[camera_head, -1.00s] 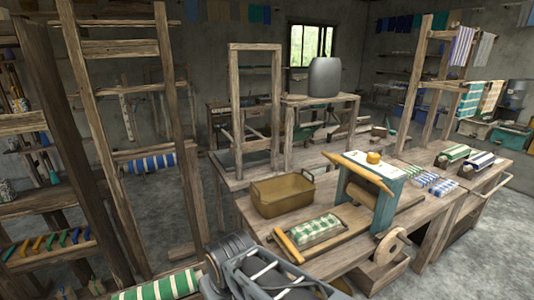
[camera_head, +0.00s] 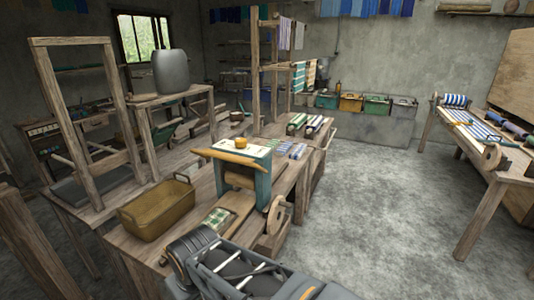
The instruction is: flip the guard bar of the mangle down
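The mangle (camera_head: 263,187) stands on the wooden workbench, with teal side frames, a pale top and a yellow knob (camera_head: 241,143). A tan wooden bar (camera_head: 236,158), which looks like the guard bar, lies across the upper front of the mangle, above the roller (camera_head: 238,181). A wooden crank wheel (camera_head: 275,214) is on its right side. A folded green checked cloth (camera_head: 216,219) lies on the board in front, partly hidden by my arm. My folded arm fills the bottom middle; my gripper's fingers cannot be made out.
A brass-coloured tub (camera_head: 157,211) sits left of the mangle on the bench. Striped cloth rolls (camera_head: 307,124) lie behind it. Open concrete floor (camera_head: 375,205) lies to the right, before another table (camera_head: 488,187) with cloth rolls.

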